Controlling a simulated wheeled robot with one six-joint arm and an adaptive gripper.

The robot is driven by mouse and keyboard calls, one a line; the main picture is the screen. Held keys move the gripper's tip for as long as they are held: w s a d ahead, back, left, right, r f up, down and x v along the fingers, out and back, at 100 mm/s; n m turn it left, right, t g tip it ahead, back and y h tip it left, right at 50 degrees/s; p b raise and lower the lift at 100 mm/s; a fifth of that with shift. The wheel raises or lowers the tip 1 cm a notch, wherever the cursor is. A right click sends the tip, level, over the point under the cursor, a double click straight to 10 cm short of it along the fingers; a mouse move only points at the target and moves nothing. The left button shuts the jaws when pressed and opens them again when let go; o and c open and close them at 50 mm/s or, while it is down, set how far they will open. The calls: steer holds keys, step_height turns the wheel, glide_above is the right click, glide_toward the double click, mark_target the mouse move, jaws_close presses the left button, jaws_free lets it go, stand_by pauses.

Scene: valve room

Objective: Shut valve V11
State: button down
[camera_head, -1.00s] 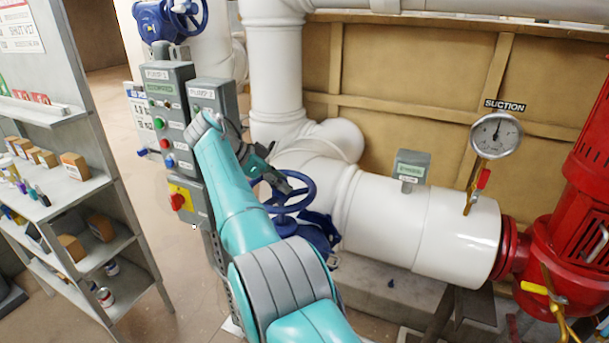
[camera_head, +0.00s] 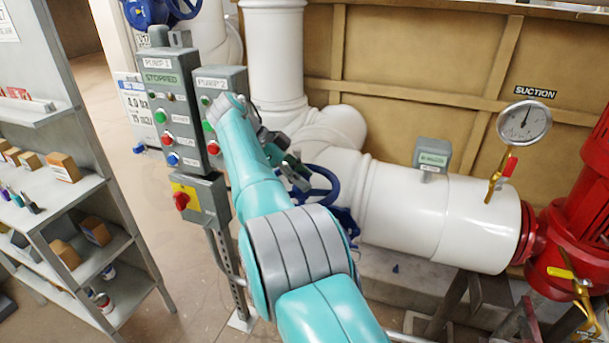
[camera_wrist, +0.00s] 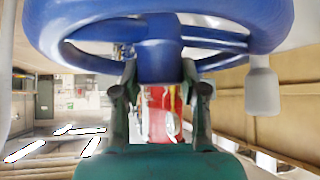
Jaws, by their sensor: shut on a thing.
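A blue handwheel (camera_head: 333,181) stands on a blue valve body beside the white pipe in the head view; I can read no V11 tag on it. My gripper (camera_head: 297,172) is at the left side of this wheel, partly hidden by my arm. In the wrist view the wheel (camera_wrist: 60,22) fills the top of the picture. There my gripper (camera_wrist: 160,78) has its two dark fingers on either side of a blue part of the wheel and is shut on it. The exact contact is partly hidden.
Pump control boxes (camera_head: 172,110) stand left of my arm, one reading STOPPED. A shelf (camera_head: 70,205) with small boxes is at far left. A suction gauge (camera_head: 524,122) and red pump (camera_head: 575,235) are at right. Another blue handwheel (camera_head: 182,6) is at top left.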

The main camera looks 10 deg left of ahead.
steer(key=shift+f, duration=0.1)
steer(key=c, duration=0.6)
jaws_free()
